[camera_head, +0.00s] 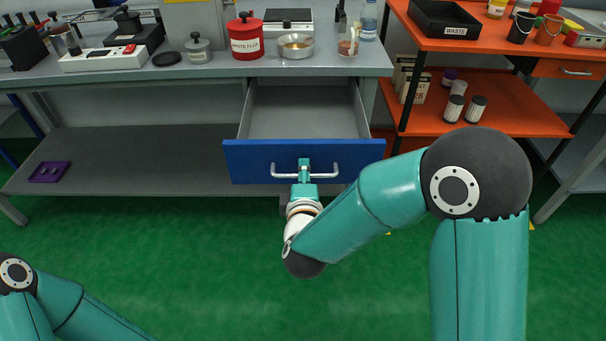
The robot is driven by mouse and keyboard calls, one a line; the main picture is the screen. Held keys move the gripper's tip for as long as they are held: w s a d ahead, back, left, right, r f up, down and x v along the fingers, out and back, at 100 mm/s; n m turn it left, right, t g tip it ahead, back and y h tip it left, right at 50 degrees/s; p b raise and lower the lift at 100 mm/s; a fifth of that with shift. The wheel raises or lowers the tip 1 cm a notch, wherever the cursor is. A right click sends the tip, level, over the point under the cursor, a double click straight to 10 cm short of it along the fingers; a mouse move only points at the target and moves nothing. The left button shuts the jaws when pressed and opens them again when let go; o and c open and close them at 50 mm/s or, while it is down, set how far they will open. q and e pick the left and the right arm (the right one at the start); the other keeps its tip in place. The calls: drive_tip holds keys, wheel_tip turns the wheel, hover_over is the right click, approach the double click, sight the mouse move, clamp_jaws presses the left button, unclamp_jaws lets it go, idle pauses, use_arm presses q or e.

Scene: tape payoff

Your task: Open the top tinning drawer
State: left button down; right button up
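The blue-fronted drawer (240,160) under the grey workbench is pulled out, and its grey interior (305,110) looks empty. Its silver bar handle (325,173) runs across the front. My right gripper (304,168) is at the middle of the handle, with its teal fingers over the bar. It looks closed around the bar, though the fingertips are small in this view. My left arm shows only in part at the lower left, and its gripper is out of the frame.
The grey bench top (345,62) holds a red waste flux pot (247,45), a metal bowl (296,50) and other items. An orange shelf unit (500,75) stands at the right. The green floor before the bench is clear.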

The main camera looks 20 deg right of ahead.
drive_tip(key=shift+s+a, duration=0.1)
drive_tip(key=v, duration=0.7)
drive_tip(key=shift+s, duration=0.15)
idle(0.3)
